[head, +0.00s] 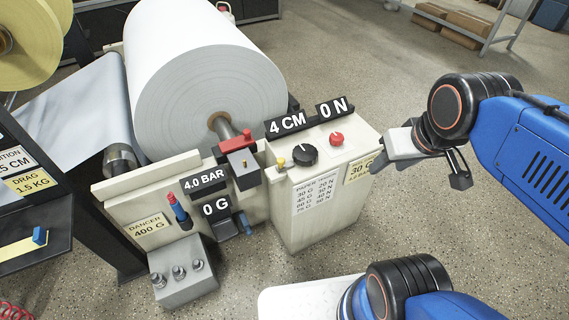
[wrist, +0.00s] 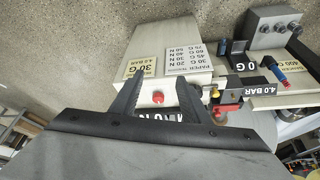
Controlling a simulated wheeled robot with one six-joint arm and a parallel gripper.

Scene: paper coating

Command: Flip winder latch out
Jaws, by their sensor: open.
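The winder latch, a red piece (head: 236,142) on a grey block (head: 243,162), sits at the end of the white paper roll's core in the head view. It appears to lie across the shaft end. My gripper (head: 392,143) is to the right of the control box, well apart from the latch, and shows only in part there. In the wrist view my gripper (wrist: 158,82) is open with nothing between its fingers. The red knob on the box shows beyond them. In that upside-down view red parts near the latch (wrist: 222,110) show right of the fingers, partly hidden.
The control box (head: 320,215) carries a black dial (head: 304,155), a red knob (head: 336,139) and raised display plates (head: 288,123). A blue-handled lever (head: 177,207) stands at the front left. The large white roll (head: 200,75) is behind. Open floor lies to the right.

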